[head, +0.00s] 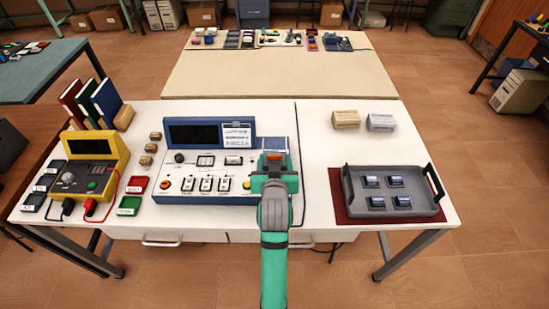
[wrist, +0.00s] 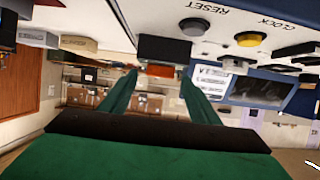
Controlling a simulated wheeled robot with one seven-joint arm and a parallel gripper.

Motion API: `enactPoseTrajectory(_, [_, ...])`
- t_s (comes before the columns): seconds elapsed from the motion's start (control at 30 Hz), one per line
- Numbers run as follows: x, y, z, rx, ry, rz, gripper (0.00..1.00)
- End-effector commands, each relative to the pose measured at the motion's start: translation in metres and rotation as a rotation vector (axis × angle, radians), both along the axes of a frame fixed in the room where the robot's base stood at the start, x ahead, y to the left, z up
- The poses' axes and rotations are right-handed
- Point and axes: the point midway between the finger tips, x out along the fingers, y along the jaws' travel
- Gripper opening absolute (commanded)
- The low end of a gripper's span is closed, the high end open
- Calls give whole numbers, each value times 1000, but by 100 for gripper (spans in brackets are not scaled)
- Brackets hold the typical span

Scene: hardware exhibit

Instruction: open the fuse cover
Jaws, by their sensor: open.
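The training console (head: 205,172) stands on the white table, with a dark screen, dials, switches and a blue edge. My gripper (head: 275,160) is over the console's right end and hides that part in the head view. In the wrist view my gripper's green fingers (wrist: 158,76) are spread apart. A dark block (wrist: 165,48) on the console face lies just beyond the fingertips, near a small orange-red piece (wrist: 160,70). I cannot tell which of these is the fuse cover, or whether a fingertip touches either. Nothing is clearly held.
A grey tray (head: 350,205) with several small blue-topped parts sits on a red mat to the right. Two small boxes (head: 346,119) stand behind it. A yellow meter (head: 95,165) with leads is at the left. The table between console and tray is clear.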

Motion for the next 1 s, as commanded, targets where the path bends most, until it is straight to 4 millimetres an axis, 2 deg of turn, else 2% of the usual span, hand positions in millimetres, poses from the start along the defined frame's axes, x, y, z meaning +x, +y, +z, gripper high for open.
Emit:
enactPoseTrajectory(0.2, [16,0,-7,1,0,0,56])
enactPoseTrajectory(0.5, [18,0,-8,0,0,0,56])
enactPoseTrajectory(0.53, [18,0,-8,0,0,0,54])
enactPoseTrajectory(0.7, [18,0,-8,0,0,0,13])
enactPoseTrajectory(0.77, [18,0,-8,0,0,0,0])
enactPoseTrajectory(0.87, [19,1,-8,1,0,2,0])
enactPoseTrajectory(1.0, [29,13,-7,2,0,19,0])
